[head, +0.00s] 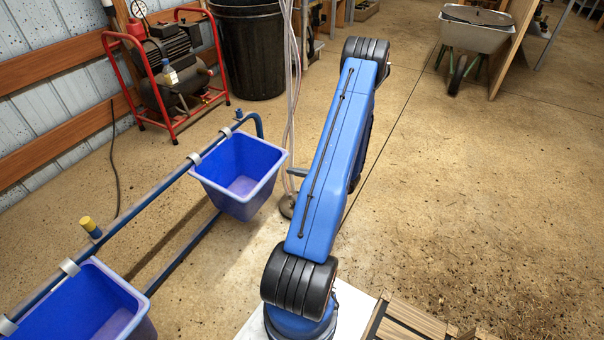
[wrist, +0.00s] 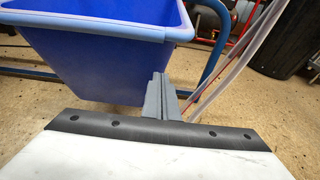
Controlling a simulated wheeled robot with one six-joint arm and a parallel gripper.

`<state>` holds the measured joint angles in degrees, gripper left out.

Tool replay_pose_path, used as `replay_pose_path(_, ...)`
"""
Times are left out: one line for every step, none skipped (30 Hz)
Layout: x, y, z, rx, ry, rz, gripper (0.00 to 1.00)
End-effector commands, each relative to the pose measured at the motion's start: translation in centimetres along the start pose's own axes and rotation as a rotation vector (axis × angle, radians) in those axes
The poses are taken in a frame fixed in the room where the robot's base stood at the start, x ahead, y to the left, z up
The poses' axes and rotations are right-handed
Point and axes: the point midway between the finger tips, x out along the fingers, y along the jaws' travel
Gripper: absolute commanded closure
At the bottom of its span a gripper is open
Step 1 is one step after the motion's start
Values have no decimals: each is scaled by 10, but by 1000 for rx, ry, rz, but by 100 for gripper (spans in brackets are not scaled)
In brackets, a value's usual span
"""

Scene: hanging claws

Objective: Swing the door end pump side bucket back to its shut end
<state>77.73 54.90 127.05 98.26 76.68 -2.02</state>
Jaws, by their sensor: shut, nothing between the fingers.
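Two blue open-topped buckets hang by pale claws on a blue rail in the head view. The far bucket (head: 240,172) is at the rail's curved end, its open mouth showing and empty. The near bucket (head: 85,305) is cut off at the lower left. I cannot tell from labels which is the door end one. My gripper (head: 293,173) is just right of the far bucket, mostly hidden behind my blue arm. In the wrist view my gripper (wrist: 160,80) is shut and empty, its grey fingers at the lower right of the far bucket (wrist: 100,65); touching is unclear.
Clear hoses (head: 290,90) hang just behind the far bucket and pass right of my fingers. A red-framed compressor (head: 172,75) and black bin (head: 248,45) stand behind. The floor to the right is open.

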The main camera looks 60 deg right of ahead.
Motion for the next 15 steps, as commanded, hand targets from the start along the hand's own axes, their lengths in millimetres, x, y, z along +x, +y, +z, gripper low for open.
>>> replay_pose_path(9, 1, 0, -1, 0, 4, 100)
replay_pose_path(14, 1, 0, -1, 0, 4, 100)
replay_pose_path(18, 0, 1, -1, 0, 2, 100)
replay_pose_path(13, -1, 7, -2, -1, -2, 100)
replay_pose_path(11, -1, 11, -2, -1, -2, 100)
replay_pose_path(10, 0, 15, -1, -1, -1, 100)
replay_pose_path(9, 0, 19, -2, -1, -1, 100)
replay_pose_path(8, 0, 22, -2, -1, 0, 100)
replay_pose_path(6, 0, 25, -2, -1, 0, 100)
replay_pose_path(6, 0, 27, -1, -1, 0, 100)
replay_pose_path(5, 0, 29, -1, -1, 0, 100)
replay_pose_path(4, 0, 32, -1, -1, 0, 100)
replay_pose_path(4, 0, 33, -1, -1, 0, 100)
replay_pose_path(3, 0, 35, -1, -1, 0, 100)
replay_pose_path(2, 0, 36, -1, -1, 0, 100)
